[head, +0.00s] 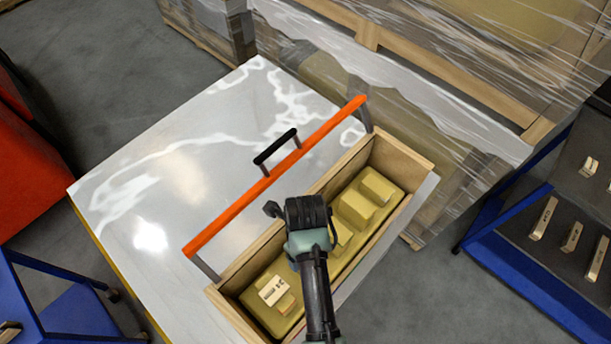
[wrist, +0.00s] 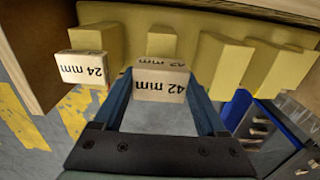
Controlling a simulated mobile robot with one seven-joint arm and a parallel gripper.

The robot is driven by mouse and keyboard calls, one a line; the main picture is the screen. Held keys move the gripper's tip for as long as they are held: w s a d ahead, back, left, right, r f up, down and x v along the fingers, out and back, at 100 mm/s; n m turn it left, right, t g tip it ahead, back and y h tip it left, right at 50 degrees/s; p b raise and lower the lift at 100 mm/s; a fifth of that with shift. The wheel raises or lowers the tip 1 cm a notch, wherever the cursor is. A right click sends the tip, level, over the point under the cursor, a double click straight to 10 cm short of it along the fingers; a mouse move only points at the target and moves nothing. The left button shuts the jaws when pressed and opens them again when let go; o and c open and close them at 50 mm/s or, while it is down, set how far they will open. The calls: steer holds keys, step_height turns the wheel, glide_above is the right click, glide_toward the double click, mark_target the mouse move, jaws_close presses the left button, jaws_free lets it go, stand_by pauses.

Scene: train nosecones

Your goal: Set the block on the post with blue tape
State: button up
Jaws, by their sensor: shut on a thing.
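A pale block marked 42 mm (wrist: 161,82) sits between the two dark blue fingers of my gripper (wrist: 161,90), which is shut on it. In the wrist view the block is in front of a yellow post (wrist: 161,41); I cannot tell whether they touch. Another pale block marked 24 mm (wrist: 82,67) sits on the left post in that view, and also shows in the head view (head: 272,290). In the head view my arm hides the held block and part of the post row. I see no blue tape on any visible post.
The yellow posts stand inside a long wooden box (head: 416,162) with raised walls. An orange bar (head: 325,130) with a black handle (head: 276,147) runs beside it above the white table (head: 150,190). A blue cart (head: 545,285) with several pale blocks stands right.

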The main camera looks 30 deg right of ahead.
steer(key=shift+f, duration=1.15)
steer(key=shift+f, duration=0.2)
steer(key=o, duration=1.3)
steer(key=shift+r, duration=0.15)
step_height(320, 180, up, 12)
steer(key=shift+r+b, duration=0.1)
steer(key=shift+b, duration=0.35)
